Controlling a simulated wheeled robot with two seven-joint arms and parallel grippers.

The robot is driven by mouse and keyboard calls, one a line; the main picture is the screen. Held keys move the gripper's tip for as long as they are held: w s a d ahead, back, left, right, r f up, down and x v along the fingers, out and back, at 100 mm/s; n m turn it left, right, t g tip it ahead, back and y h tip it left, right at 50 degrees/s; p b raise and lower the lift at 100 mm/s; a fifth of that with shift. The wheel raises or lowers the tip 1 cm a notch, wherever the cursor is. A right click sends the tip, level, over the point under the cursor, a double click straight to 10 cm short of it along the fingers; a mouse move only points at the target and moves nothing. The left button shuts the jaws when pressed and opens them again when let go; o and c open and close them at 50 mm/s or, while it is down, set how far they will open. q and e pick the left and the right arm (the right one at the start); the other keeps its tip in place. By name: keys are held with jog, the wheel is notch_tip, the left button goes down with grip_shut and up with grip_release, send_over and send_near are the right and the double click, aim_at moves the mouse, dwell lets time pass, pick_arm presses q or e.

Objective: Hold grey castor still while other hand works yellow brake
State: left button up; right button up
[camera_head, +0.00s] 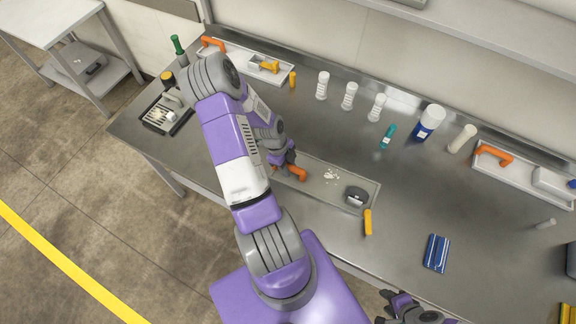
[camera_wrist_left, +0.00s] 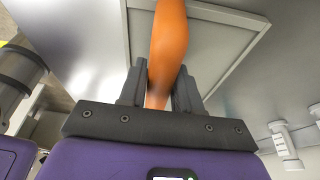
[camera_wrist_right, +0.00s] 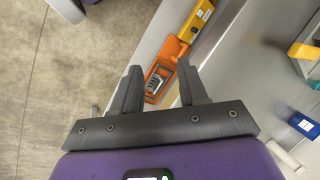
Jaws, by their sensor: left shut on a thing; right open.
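A dark grey rounded piece (camera_head: 356,195), seemingly the castor, sits at the right end of the middle tray (camera_head: 325,182). A yellow lever-like piece (camera_head: 367,222), perhaps the brake, lies at its near side; I cannot tell whether they join. My left gripper (camera_head: 286,163) is shut on an orange handle (camera_head: 298,174) at the tray's left end, apart from the grey piece. The handle also shows between its fingers in the left wrist view (camera_wrist_left: 167,45). My right gripper (camera_head: 415,314) is open and empty near the bench's front edge; it shows in the right wrist view (camera_wrist_right: 160,88).
In the right wrist view an orange tool (camera_wrist_right: 163,80) with a yellow end (camera_wrist_right: 197,20) lies beyond the right fingers. White bottles (camera_head: 348,96) and a blue-white bottle (camera_head: 429,122) stand behind. A blue packet (camera_head: 436,253) lies right of the tray. Other trays (camera_head: 512,175) line the back.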

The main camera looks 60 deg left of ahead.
aim_at(370, 229)
jog(key=shift+o, duration=0.3)
jog(key=w+a+r, duration=0.1)
jog(key=a, duration=0.1)
jog(key=w+a+n, duration=0.1)
jog(key=w+a, duration=0.1)
jog(key=w+a+r+n, duration=0.1)
jog(key=a, duration=0.1)
jog(key=shift+w+a+r, duration=0.2)
jog(key=shift+a+r, duration=0.05)
jog(key=shift+r, duration=0.05)
jog(key=a+r+n, duration=0.1)
jog(key=w+a+n, duration=0.1)
jog(key=a+n, duration=0.1)
jog(key=w+a+r+n+g, duration=0.1)
jog(key=a, duration=0.1)
jog(key=shift+w+r+n+h, duration=0.15)
jog(key=shift+r+n+h, duration=0.15)
jog(key=shift+r+h, duration=0.1)
jog(key=w+a+r+n+h, duration=0.1)
jog(key=a+r+n+h, duration=0.2)
jog(key=a+r+n, duration=0.5)
jog(key=shift+m, duration=0.4)
jog(key=f, duration=0.3)
jog(key=a+f, duration=0.1)
jog(key=f, duration=0.6)
jog(key=shift+w+a+f, duration=0.1)
jog(key=shift+a+f, duration=0.1)
jog(key=shift+f, duration=0.05)
jog(key=shift+d, duration=0.1)
grip_shut()
